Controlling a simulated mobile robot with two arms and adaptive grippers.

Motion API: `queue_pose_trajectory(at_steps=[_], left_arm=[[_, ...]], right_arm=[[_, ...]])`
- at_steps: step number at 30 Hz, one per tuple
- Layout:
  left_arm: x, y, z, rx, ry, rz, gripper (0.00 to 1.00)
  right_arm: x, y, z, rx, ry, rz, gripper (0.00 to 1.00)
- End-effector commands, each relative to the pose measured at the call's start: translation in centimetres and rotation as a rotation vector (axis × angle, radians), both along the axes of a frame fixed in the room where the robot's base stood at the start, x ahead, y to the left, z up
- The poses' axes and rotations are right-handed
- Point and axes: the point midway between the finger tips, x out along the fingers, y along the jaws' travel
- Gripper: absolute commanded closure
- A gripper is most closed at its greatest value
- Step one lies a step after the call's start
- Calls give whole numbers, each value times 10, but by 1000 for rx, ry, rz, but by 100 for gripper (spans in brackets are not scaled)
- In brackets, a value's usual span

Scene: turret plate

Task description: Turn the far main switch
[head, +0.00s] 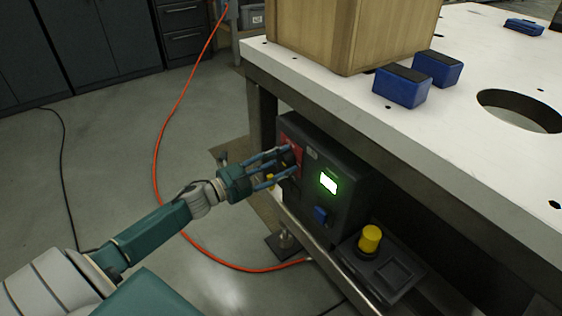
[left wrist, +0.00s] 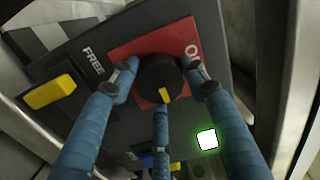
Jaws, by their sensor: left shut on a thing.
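The main switch is a round black knob (left wrist: 160,80) with a yellow pointer mark, on a red plate (left wrist: 188,40) of the dark control box (head: 345,190). In the left wrist view the yellow mark points toward the bottom of the picture. The words "FREE" and a partly hidden "O" label stand on either side. My left gripper (head: 290,166) is shut on the knob, with blue fingers around it; it also shows in the left wrist view (left wrist: 160,85). The fingers hide much of the knob in the head view. My right gripper is not in view.
The box has a lit green-white display (head: 328,183) and a blue button (head: 320,214). A yellow knob (head: 369,238) stands on a lower panel. The white table (head: 470,50) overhangs the box. An orange cable (head: 158,150) lies on the floor.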

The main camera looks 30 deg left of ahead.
Motion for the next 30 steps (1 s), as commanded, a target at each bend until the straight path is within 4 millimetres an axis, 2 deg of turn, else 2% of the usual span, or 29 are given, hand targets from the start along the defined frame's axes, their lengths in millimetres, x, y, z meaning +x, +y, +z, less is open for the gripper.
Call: queue_pose_trajectory(at_steps=[1,14,15,17,26,30], left_arm=[[-1,-5,3,7,-10,-12,81],[-1,-6,1,16,-10,-14,82],[-1,-6,1,16,-10,-14,50],[-1,-6,1,15,-10,-14,38],[-1,-3,-1,14,-6,-7,36],[-9,0,-2,13,-3,-6,36]], right_arm=[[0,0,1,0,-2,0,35],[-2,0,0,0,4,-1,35],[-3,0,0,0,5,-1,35],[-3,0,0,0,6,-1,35],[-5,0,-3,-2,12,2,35],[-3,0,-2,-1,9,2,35]])
